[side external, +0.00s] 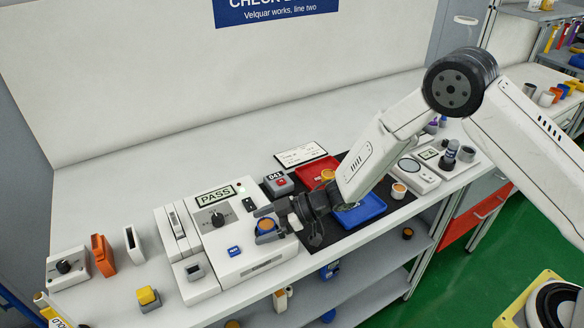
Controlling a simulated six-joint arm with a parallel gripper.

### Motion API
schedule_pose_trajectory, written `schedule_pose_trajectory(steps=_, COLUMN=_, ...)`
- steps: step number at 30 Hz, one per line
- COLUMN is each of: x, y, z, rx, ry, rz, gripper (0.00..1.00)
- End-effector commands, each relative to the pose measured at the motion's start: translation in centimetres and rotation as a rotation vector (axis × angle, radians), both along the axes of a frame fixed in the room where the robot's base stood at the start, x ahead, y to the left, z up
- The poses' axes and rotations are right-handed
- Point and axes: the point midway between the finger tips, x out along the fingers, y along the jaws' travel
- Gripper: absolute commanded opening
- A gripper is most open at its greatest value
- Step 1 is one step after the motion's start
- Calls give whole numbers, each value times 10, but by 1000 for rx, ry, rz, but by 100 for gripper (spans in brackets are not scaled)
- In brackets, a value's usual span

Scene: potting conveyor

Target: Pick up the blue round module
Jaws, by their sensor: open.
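A round module with an orange top and a dark bluish side (265,226) sits on the white test station (262,265) under the PASS display.
A blue tray (372,213) and a red tray (313,170) holding an orange-topped piece lie on a black mat right of the station. A grey box marked 041 (278,184) stands behind. A yellow-topped block (148,297) is at front left. The back of the bench is clear.

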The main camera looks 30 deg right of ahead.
Motion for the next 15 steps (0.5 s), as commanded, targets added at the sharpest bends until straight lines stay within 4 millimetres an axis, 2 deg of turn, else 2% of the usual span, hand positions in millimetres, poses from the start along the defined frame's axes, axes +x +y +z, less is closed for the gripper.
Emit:
schedule_pose_trajectory(steps=4, x=0, y=0, z=0, rx=0, ry=0, rz=0, gripper=97)
schedule_pose_trajectory(steps=13, x=0, y=0, z=0, rx=0, ry=0, rz=0, gripper=1)
schedule_pose_trajectory(steps=15, x=0, y=0, z=0, rx=1, ry=-1, rz=0, gripper=0)
